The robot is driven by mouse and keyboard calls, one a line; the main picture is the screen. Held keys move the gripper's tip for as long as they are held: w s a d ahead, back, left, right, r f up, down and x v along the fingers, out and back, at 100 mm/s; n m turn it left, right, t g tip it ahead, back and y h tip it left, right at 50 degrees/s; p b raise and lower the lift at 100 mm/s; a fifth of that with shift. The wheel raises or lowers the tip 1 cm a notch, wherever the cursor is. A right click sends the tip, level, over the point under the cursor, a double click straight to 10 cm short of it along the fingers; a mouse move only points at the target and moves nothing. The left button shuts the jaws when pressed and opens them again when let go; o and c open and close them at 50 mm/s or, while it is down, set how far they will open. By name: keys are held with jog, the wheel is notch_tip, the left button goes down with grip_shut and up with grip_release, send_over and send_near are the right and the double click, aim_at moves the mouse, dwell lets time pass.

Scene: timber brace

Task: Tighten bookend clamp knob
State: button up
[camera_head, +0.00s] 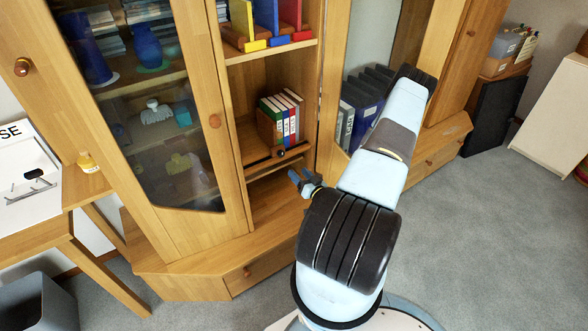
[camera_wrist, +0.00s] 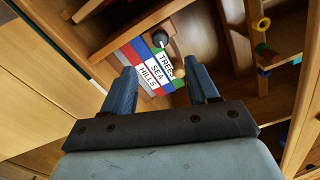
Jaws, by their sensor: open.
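The dark round clamp knob (camera_head: 281,153) sits at the front of a dark rail (camera_head: 262,160) on the cabinet shelf, below a short row of books (camera_head: 286,118). A wooden bookend (camera_head: 268,126) stands at the left of the books. In the wrist view the knob (camera_wrist: 160,39) lies beyond the fingertips, near the middle, beside the books (camera_wrist: 152,70) labelled TREES, SEA and HILLS. My gripper (camera_head: 301,178) is below and right of the knob in the head view, apart from it. In the wrist view my gripper (camera_wrist: 164,72) is open, with nothing between its blue fingers.
A glass cabinet door (camera_head: 155,110) is at the left, and dark binders (camera_head: 365,105) stand at the right. Coloured upright blocks (camera_head: 265,22) are on the shelf above. The lower compartment looks mostly clear. Grey carpet (camera_head: 470,230) is free at the right.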

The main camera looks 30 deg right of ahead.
aim_at(282, 155)
jog(key=shift+s, duration=0.7)
jog(key=w+n, duration=0.1)
jog(key=w, duration=0.3)
jog(key=w+n, duration=0.2)
jog(key=w, duration=0.3)
jog(key=w+n, duration=0.1)
jog(key=w, duration=0.3)
jog(key=shift+w+a+r, duration=0.2)
jog(key=shift+w, duration=0.15)
dwell(0.4)
